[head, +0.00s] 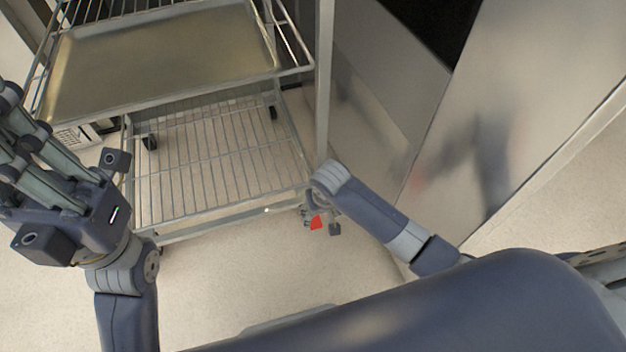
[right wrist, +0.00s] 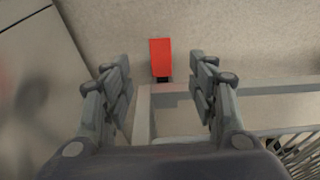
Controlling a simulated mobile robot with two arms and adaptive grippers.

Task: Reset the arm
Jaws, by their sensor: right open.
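My right gripper (head: 321,225) points down beside the front right corner of a wire rack (head: 215,208) in the head view. In the right wrist view its two fingers (right wrist: 160,90) are spread apart with nothing between the pads. A small red tab (right wrist: 160,57), apparently on the rack's caster, shows ahead of the fingertips; it also shows in the head view (head: 316,223). My left gripper (head: 16,130) is raised at the left edge of the head view, its fingers pointing up and left. Its fingertips are partly cut off, so its opening is unclear.
A metal tray (head: 165,62) lies on an upper level of the rack. The rack's upright post (head: 324,90) is close to my right wrist. Metal panels (head: 500,130) stand to the right of my right forearm. Pale floor (head: 225,285) is bare in front of the rack.

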